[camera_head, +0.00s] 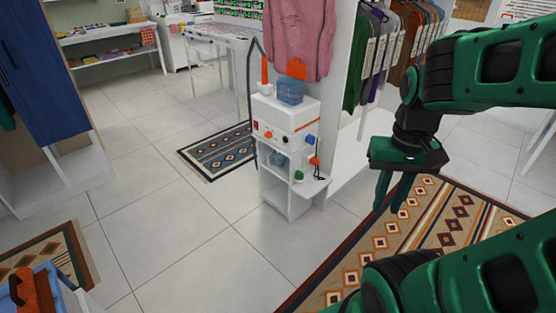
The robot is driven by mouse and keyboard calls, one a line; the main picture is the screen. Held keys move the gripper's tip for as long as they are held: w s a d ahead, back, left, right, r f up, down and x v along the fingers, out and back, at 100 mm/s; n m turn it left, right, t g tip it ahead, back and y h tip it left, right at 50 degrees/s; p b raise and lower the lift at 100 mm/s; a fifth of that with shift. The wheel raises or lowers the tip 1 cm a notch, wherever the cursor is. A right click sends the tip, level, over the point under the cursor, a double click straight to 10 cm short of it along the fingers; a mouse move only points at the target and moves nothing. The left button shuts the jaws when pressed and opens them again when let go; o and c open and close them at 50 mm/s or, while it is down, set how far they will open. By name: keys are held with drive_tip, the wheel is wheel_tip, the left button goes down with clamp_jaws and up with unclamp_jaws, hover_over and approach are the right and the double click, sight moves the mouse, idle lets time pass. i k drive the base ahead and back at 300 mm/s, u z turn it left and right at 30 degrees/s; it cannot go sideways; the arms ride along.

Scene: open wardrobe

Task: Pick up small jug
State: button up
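I cannot tell for sure which thing is the small jug. A translucent blue container (290,91) stands upright on top of a small white cabinet, with an orange piece (296,68) at its top; it is the most jug-like thing in view. My gripper (390,205) hangs fingers down over the floor and rug, to the right of the cabinet and well apart from it. Its two dark green fingers look apart, with nothing between them.
The white cabinet (290,200) has shelves with small coloured items. An orange bottle-like thing (265,75) stands beside the container. A pink garment (297,40) hangs just above. A clothes rack is behind; a blue wardrobe door (45,60) is left. Tiled floor in front is clear.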

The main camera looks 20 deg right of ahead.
sight(279, 159)
drive_tip(key=z, duration=0.05)
drive_tip(key=i, duration=1)
drive_tip(key=u, duration=0.05)
